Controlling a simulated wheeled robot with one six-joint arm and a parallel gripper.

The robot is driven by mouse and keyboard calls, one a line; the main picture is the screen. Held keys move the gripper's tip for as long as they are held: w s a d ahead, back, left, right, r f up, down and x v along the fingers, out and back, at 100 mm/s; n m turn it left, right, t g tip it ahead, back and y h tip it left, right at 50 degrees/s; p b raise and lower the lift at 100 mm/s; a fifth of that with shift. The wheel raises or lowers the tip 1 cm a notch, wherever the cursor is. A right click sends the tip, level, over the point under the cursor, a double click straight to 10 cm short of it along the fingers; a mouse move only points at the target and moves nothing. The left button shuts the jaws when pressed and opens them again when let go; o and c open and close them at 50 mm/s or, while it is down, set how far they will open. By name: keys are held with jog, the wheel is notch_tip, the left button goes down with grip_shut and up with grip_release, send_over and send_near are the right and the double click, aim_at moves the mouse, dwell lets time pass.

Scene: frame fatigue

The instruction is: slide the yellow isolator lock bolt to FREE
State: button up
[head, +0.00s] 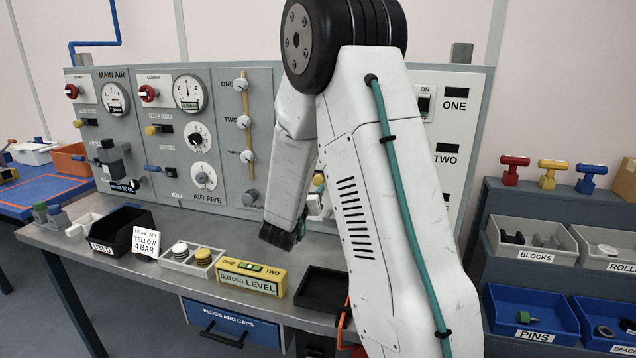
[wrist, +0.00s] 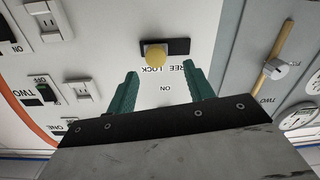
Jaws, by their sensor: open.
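The yellow isolator lock bolt (wrist: 155,56) shows as a round knob in the wrist view, where the panel lettering is upside down. It sits at the left part of a short black slot (wrist: 180,46), above the LOCK label; the slot's bare part extends right, towards the partly covered FREE label. My gripper (wrist: 161,70) is open and empty, with its two teal fingers apart. The fingertips appear just below the bolt in the picture, one on each side; contact cannot be made out.
White switch plates (wrist: 45,20) lie left of the bolt, and a yellow rod with a grey knob (wrist: 277,69) lies right. In the head view, a yellow level block (head: 250,277) and a black tray (head: 322,290) stand on the bench under the panel.

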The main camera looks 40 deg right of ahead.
aim_at(317, 182)
jog(key=shift+h, duration=0.3)
jog(key=x, duration=0.8)
jog(key=shift+s+d+f, duration=0.1)
jog(key=shift+s, duration=0.15)
